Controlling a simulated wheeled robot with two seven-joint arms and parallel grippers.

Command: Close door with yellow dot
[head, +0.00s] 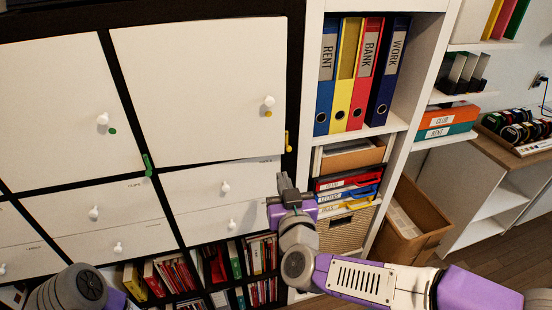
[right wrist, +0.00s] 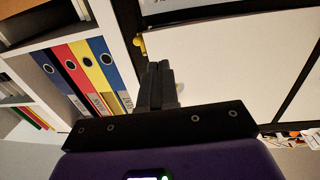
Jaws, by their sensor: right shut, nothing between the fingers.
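The white door with the yellow dot (head: 195,90) is the upper right door of the dark-framed cabinet. Its white knob (head: 268,101) sits near its right edge, just above the yellow dot (head: 268,114). The door lies near its frame; I cannot tell whether it is flush. A small yellow piece (head: 288,142) is at its lower right edge and also shows in the right wrist view (right wrist: 140,46). My right gripper (head: 285,181) is shut and empty, below the door's lower right corner and apart from the knob. Its fingers also show in the right wrist view (right wrist: 158,84). My left gripper is out of view.
White drawers (head: 220,185) with knobs are below the door. A door with a green dot (head: 65,110) is to its left. A white shelf (head: 395,125) with colored binders (head: 360,75) stands to the right, beside a brown box (head: 425,220) on the floor.

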